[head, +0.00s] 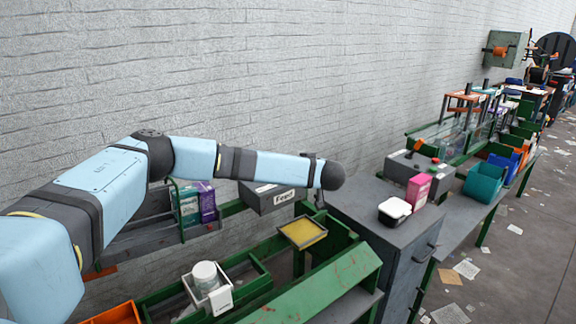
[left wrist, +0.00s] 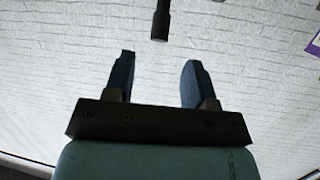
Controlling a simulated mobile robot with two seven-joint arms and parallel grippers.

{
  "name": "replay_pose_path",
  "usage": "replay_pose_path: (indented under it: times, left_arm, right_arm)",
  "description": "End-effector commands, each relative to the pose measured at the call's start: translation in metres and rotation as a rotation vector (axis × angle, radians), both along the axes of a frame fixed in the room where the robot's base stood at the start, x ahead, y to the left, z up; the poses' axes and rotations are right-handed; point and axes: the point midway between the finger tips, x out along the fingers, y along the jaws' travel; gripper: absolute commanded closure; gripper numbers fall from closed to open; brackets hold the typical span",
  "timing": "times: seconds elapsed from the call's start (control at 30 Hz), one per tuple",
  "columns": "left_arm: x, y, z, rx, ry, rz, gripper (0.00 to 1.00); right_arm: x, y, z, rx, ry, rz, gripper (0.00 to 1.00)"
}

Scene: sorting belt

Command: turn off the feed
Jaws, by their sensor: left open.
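A dark grey box with a white label reading "Feed" (head: 262,203) is by the wall in the middle of the head view. My left arm reaches across in front of its top, so part of it is hidden. The left gripper is mostly hidden behind my wrist in the head view. In the left wrist view, my left gripper (left wrist: 158,65) is open, with nothing between its fingers. A dark rod with a thicker end (left wrist: 161,22), perhaps the feed's lever, shows beyond the fingertips, apart from them. My right gripper is not in view.
Below my arm are a yellow tray (head: 303,232) and a green frame holding a white jar (head: 205,274). Purple and green boxes (head: 207,202) stand left of the feed box.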

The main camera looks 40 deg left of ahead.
Motion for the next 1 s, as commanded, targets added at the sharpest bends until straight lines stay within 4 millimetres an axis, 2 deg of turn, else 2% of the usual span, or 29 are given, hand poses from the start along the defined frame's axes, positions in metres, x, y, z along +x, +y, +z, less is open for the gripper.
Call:
replay_pose_path:
  times: [0.1,0.3,0.9,1.0]
  left_arm:
    - [-0.009,-0.022,0.008,0.000,-0.001,-0.003,0.49]
    - [-0.019,-0.041,0.014,0.000,0.000,0.000,0.49]
    - [-0.021,-0.045,0.015,0.000,-0.001,0.001,0.49]
    - [-0.022,-0.051,0.007,-0.025,0.011,-0.011,0.49]
  right_arm:
    - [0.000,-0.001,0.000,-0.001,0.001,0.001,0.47]
    - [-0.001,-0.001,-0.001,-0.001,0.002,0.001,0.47]
    - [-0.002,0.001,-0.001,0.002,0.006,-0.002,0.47]
    - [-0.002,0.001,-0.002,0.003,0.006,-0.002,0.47]
